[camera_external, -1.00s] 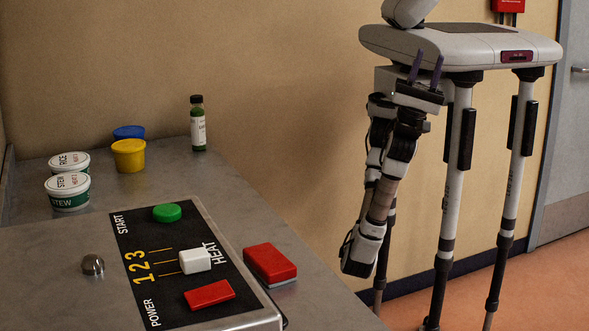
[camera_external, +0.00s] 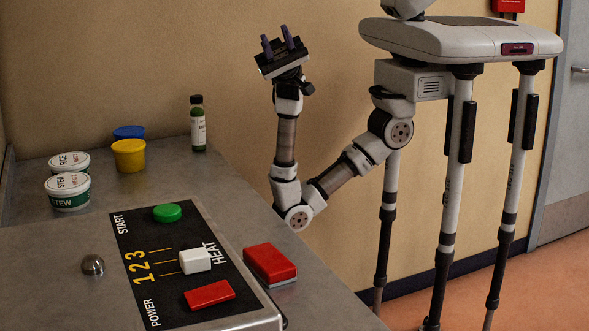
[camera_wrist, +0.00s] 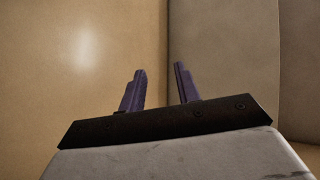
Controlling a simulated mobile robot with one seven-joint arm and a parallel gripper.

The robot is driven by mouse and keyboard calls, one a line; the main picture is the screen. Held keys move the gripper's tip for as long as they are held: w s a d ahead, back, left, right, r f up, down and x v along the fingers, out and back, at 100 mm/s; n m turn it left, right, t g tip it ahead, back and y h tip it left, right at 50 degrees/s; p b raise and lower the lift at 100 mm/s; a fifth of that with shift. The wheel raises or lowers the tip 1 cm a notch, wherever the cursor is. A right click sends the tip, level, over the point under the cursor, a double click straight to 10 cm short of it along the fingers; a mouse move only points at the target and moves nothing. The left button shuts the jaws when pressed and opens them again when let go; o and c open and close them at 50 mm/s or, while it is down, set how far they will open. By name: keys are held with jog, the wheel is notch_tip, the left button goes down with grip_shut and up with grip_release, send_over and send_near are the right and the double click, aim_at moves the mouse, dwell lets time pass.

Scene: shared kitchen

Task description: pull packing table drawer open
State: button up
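My gripper (camera_external: 277,42) is raised above the right edge of the metal table (camera_external: 165,178), with its two purple fingers pointing up and apart. In the wrist view my gripper (camera_wrist: 160,88) is open and empty, facing bare walls. No drawer or drawer handle can be made out in either view. The front of the table is out of sight from this angle.
On the table are a control panel (camera_external: 125,245) with a green button (camera_external: 167,213), a red block (camera_external: 269,263), a green bottle (camera_external: 198,125), a yellow tub (camera_external: 129,155), a blue-lidded tub (camera_external: 129,132) and white tubs (camera_external: 68,191).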

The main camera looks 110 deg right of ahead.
jog(key=d+m+h+p, duration=0.1)
jog(key=d+m+h, duration=0.55)
jog(key=d, duration=1.35)
jog(key=s+d+f+m+g+h+p, duration=0.1)
jog(key=s+d+m, duration=0.2)
jog(key=s+d, duration=0.25)
jog(key=s+d+f+m+g, duration=0.1)
jog(key=s+d+f+m, duration=0.1)
jog(key=s+d, duration=0.4)
notch_tip(320, 180, down, 45)
jog(key=w, duration=0.2)
jog(key=p+x, duration=0.1)
jog(key=x, duration=0.5)
jog(key=p+x, duration=0.2)
jog(key=x, duration=0.5)
jog(key=shift+r, duration=0.25)
grip_shut()
